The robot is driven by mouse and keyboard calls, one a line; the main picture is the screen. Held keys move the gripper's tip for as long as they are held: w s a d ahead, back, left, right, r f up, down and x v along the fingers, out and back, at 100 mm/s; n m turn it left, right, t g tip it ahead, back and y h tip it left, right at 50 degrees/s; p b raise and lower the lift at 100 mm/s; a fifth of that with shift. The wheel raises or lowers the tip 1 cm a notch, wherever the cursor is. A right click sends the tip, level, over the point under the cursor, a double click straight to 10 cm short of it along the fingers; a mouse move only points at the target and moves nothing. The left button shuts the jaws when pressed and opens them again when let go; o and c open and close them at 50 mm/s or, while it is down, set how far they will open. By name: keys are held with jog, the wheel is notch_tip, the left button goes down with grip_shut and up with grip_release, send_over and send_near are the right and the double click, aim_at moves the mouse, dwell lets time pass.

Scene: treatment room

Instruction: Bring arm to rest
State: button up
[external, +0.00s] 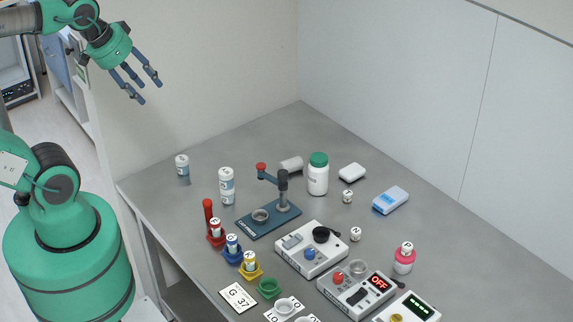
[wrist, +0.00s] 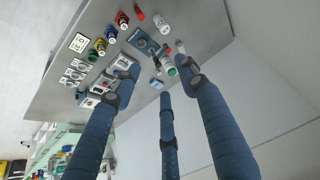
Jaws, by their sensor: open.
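My gripper (external: 139,85) hangs in the air at the upper left of the external view, high above the grey table (external: 165,222) and near its back left side. Its blue fingers are spread open with nothing between them. In the wrist view my gripper (wrist: 163,90) shows its three blue fingers from behind, apart and empty, with the table below and beyond them. My green arm comes in from the left edge, and my green base stands left of the table.
On the table stand white bottles (external: 227,186), a green-capped jar (external: 318,174), a blue press stand (external: 268,219), coloured holders with vials (external: 250,265), control boxes (external: 310,249) and a pink bottle (external: 404,258). Walls (external: 400,80) border the table's back. The air around my gripper is clear.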

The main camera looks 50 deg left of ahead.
notch_tip(320, 180, down, 4)
jog(key=b, duration=0.3)
jog(key=shift+f, duration=0.25)
